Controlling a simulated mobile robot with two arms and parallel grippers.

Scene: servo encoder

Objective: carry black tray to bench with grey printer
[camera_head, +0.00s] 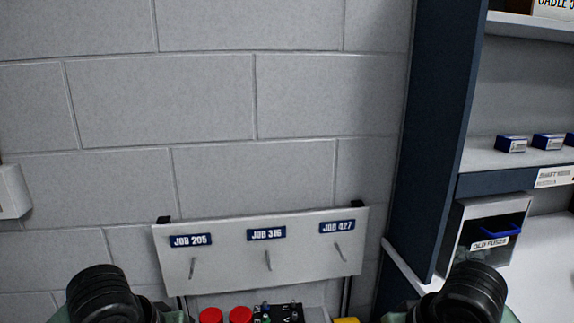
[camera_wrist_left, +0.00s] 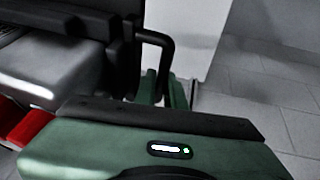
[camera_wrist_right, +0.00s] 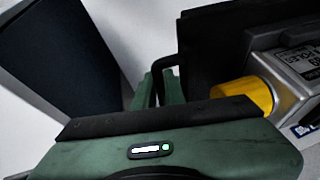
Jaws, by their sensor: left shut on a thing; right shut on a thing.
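The black tray (camera_wrist_left: 122,55) shows only in part, as a dark wall with a bar handle in the left wrist view and again in the right wrist view (camera_wrist_right: 205,55). My left gripper (camera_wrist_left: 166,92) is shut on the handle at one end. My right gripper (camera_wrist_right: 158,88) is shut on the handle at the other end. In the head view both grippers and the tray's handles are below the frame, and only my dark arm parts show. I cannot make out a grey printer in any view.
A block wall (camera_head: 200,100) stands ahead, with a white job board (camera_head: 220,262) with hooks low in front. At right are a dark blue shelf upright (camera_head: 432,130), an old fuses bin (camera_head: 490,240) and a white worktop (camera_head: 545,265). Red caps (camera_head: 240,315) show at the bottom edge.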

